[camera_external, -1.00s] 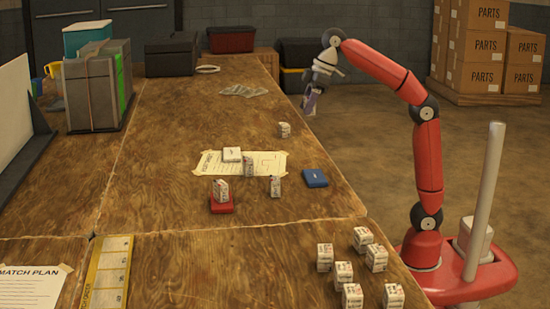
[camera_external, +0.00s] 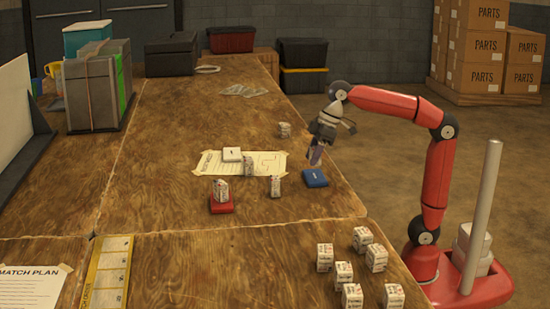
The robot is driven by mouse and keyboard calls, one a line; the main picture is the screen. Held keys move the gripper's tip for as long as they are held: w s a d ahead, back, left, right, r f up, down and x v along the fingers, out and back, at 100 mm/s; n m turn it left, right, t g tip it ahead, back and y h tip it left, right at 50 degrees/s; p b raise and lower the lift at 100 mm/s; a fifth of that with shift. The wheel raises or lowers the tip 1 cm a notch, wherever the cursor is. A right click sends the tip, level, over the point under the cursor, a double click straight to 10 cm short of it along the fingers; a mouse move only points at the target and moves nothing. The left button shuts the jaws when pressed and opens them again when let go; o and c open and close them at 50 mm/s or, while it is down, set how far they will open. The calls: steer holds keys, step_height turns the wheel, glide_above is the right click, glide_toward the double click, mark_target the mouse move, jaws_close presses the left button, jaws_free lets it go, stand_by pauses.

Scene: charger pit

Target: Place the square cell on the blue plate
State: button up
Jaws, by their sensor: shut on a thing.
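My gripper (camera_external: 317,148) is above the right edge of the table, close over the blue plate (camera_external: 315,178). It is shut on a small purple-grey piece, taken as the square cell (camera_external: 316,156), which hangs below the fingers. Its exact shape is too small to make out. The held piece appears just above the blue plate, apart from it as far as I can tell. The top of the blue plate looks bare.
A red plate (camera_external: 221,205) bears a white cell (camera_external: 221,190). A white plate (camera_external: 232,154) lies on a taped paper sheet (camera_external: 210,164). Loose cells stand nearby (camera_external: 249,167), (camera_external: 275,186), (camera_external: 284,130). Several more cells (camera_external: 343,273) stand at the near right.

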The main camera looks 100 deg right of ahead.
steer(key=shift+f+b, duration=0.35)
steer(key=shift+f, duration=1.5)
steer(key=shift+f, duration=0.2)
steer(key=o, duration=1.1)
steer(key=shift+c, duration=0.2)
steer(key=shift+r, duration=0.1)
steer(key=p+v, duration=0.2)
steer(key=v, duration=1)
steer(key=shift+r+p, duration=0.2)
steer(key=shift+p, duration=0.1)
